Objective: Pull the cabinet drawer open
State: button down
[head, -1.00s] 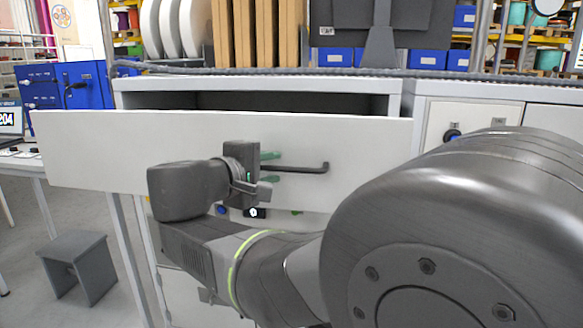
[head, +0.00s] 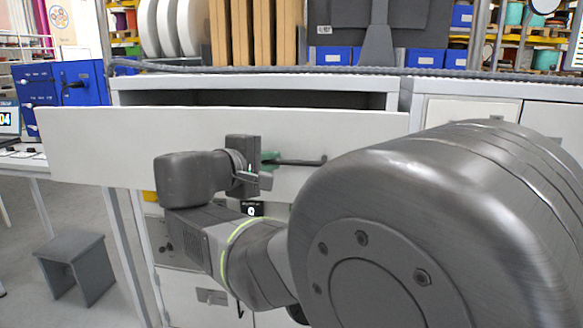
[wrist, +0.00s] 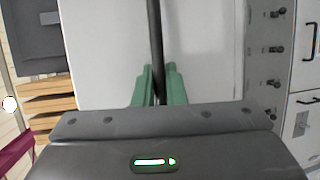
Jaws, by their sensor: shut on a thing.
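The white drawer (head: 100,140) of the cabinet (head: 250,84) stands open, with a dark gap showing behind its front panel. A dark bar handle (head: 305,161) runs across the drawer front. My gripper (head: 270,160) has its green fingers shut on the handle, near the middle of the panel. In the wrist view, the green fingers (wrist: 159,88) close on both sides of the dark handle bar (wrist: 154,40), which runs up the picture over the white drawer front (wrist: 205,60). The fingertips are partly hidden by the gripper body.
A grey stool (head: 77,265) stands on the floor at the left. A table with a laptop (head: 10,118) is at the far left. Above the cabinet are white reels (head: 165,28), brown boards (head: 262,32) and a dark monitor (head: 380,40). A neighbouring white cabinet (head: 470,112) adjoins on the right.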

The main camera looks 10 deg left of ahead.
jog(key=shift+w, duration=0.7)
jog(key=c, duration=1.5)
grip_release()
jog(key=shift+s, duration=0.1)
jog(key=b+v, duration=0.1)
jog(key=v, duration=1.2)
jog(key=shift+s, duration=0.3)
jog(key=shift+a+r, duration=0.1)
jog(key=shift+r, duration=0.05)
jog(key=x, duration=1.3)
jog(key=shift+w+p, duration=0.35)
jog(key=shift+p, duration=0.05)
